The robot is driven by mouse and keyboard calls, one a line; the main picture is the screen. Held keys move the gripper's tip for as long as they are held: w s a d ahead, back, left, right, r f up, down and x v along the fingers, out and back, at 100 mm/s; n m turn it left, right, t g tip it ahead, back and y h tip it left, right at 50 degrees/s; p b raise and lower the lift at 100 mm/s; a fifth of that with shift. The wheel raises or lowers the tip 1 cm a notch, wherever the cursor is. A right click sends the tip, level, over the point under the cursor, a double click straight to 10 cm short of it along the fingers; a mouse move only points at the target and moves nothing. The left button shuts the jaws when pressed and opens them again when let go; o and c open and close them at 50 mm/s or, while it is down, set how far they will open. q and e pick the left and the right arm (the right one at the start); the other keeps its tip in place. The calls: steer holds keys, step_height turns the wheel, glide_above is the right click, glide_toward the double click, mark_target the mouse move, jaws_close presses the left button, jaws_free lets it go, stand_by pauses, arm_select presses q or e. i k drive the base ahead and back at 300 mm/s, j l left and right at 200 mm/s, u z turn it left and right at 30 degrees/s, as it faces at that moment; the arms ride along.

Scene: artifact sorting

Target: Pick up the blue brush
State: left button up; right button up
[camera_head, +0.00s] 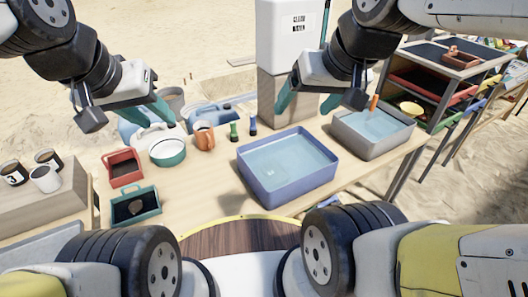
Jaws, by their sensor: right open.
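The blue brush (253,126) appears as a small, dark blue upright item on the wooden table, left of the white dispenser and just behind the blue basin. A similar green brush (234,132) stands to its left. My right gripper (303,111) is open and empty, above and to the right of the blue brush, with its teal fingers apart in front of the dispenser. My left gripper (127,128) is open and empty over the left part of the table, near a round white-and-teal bowl (168,153).
A blue basin of water (243,173) and a grey basin (405,137) with an orange-handled item stand on the table. An orange mug (205,139), a red tray (122,178) and a green tray (150,214) lie left. A shelf rack (411,87) stands right.

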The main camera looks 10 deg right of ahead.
mark_target(252, 127)
steer(key=i+l+u, duration=0.1)
steer(key=l+u, duration=1.15)
